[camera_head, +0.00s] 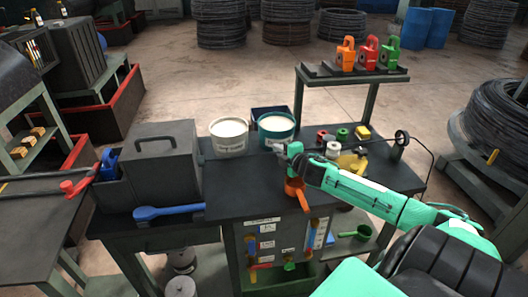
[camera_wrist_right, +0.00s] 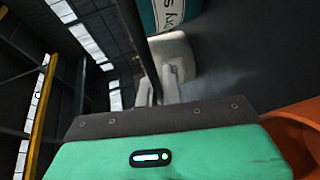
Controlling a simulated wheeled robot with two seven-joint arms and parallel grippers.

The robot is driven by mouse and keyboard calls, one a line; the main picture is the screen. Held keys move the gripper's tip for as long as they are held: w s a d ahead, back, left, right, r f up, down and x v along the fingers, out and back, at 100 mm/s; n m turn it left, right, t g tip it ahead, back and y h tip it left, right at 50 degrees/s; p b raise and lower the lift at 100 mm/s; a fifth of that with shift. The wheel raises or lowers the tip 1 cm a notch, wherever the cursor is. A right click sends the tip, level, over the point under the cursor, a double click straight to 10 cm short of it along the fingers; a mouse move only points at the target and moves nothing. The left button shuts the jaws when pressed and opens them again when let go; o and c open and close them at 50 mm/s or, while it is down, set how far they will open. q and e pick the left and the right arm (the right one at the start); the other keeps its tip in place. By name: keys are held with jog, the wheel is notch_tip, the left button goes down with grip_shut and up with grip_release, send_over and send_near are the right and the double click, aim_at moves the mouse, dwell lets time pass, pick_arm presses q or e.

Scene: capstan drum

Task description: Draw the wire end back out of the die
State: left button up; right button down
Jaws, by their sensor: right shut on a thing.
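My right gripper (camera_head: 279,148) is over the dark bench (camera_head: 240,195), just in front of the two buckets. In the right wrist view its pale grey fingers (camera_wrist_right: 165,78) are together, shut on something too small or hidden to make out. An orange part (camera_head: 297,190) stands on the bench just below the gripper, and its curved side shows in the right wrist view (camera_wrist_right: 301,130). A thin dark wire (camera_head: 428,149) runs from a black ring (camera_head: 402,137) at the bench's right end. I cannot make out the wire end or the die. My left gripper is not in view.
A white bucket (camera_head: 229,140) and a teal bucket (camera_head: 276,132) stand behind the gripper. A grey box (camera_head: 155,165) and a blue tool (camera_head: 168,212) lie left. Small coloured parts (camera_head: 342,134) are right. A raised shelf (camera_head: 330,76) carries orange, red and green blocks.

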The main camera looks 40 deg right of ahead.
jog(key=shift+s+d, duration=0.3)
jog(key=shift+d, duration=0.2)
jog(key=c, duration=1.6)
grip_release()
jog(key=shift+o, duration=0.2)
jog(key=shift+s, duration=0.15)
jog(key=shift+s, duration=0.45)
jog(key=b+v, duration=0.1)
jog(key=v, duration=1.1)
jog(key=shift+s+r, duration=0.15)
jog(key=shift+s, duration=0.2)
